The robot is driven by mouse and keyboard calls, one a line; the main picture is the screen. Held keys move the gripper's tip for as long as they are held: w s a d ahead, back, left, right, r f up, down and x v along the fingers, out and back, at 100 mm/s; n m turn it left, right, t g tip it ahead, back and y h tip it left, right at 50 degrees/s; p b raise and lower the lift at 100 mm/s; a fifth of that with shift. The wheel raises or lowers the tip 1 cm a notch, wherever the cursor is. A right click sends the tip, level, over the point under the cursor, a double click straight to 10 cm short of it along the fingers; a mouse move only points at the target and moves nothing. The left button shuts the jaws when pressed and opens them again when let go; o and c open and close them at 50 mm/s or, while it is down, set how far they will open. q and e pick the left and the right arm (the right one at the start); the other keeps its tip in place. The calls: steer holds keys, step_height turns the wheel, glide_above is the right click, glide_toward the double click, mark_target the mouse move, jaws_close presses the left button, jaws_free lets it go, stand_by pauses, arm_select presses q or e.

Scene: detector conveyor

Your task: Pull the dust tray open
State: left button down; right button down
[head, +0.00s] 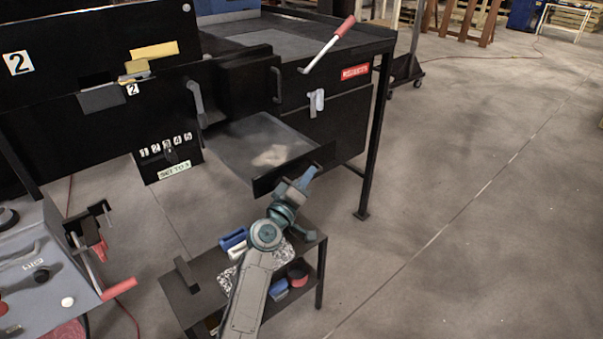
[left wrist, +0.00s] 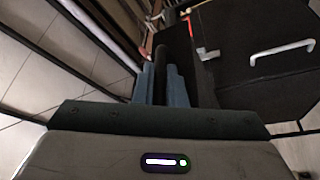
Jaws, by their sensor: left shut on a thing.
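The dust tray (head: 240,150) is a dark, shallow drawer low in the black machine. It stands pulled out, with its grey floor and a pale heap of dust (head: 272,156) in view. My left gripper (head: 304,178) is at the right end of the tray's front panel. In the left wrist view, the left gripper's fingers (left wrist: 163,84) are close together around a dark upright piece, which seems to be the tray's handle or front. The exact grip is partly hidden. My right gripper is in neither view.
A low black cart (head: 188,305) with blue and red items stands below the tray, close under my left arm. A lever with a red grip (head: 327,45) sticks out above. A grey panel (head: 45,275) stands at the left. Open floor lies to the right.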

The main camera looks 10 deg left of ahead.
arm_select(q)
steer(key=shift+f, duration=0.1)
steer(key=c, duration=1.5)
jaws_free()
